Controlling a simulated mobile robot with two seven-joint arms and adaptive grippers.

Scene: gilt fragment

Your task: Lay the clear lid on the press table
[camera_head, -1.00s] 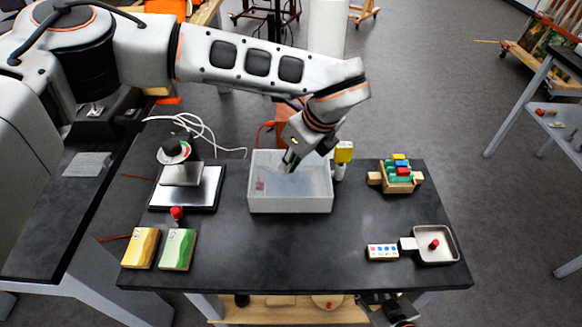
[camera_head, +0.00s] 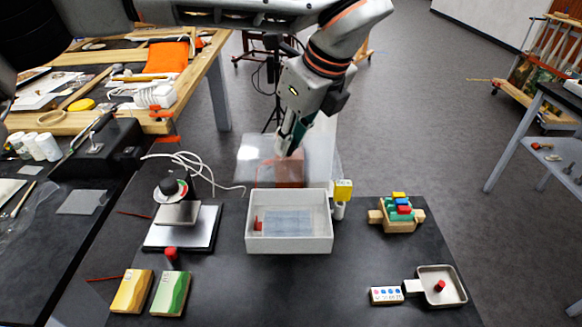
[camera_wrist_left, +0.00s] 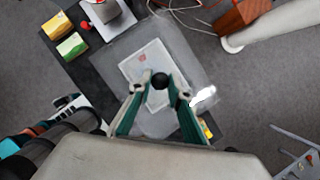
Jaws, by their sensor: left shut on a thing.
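My left gripper (camera_head: 288,146) is shut on the clear lid (camera_head: 249,151) and holds it raised beyond the far edge of the table. In the left wrist view, the gripper's fingers close on the lid's black knob (camera_wrist_left: 160,81); the see-through lid (camera_wrist_left: 192,62) spreads around it. The white box (camera_head: 290,245) stands open on the dark press table (camera_head: 240,290), with a red piece and a pale sheet inside. Part of my right arm appears at lower left in the left wrist view (camera_wrist_left: 75,105), its fingers unclear.
A scale-like device (camera_head: 181,228), a yellow block (camera_head: 132,291) and a green block (camera_head: 170,293) stand at left. A yellow-topped bottle (camera_head: 341,200), a small wooden rack (camera_head: 397,214) and a metal pan (camera_head: 441,286) are at right. The table's front middle is clear.

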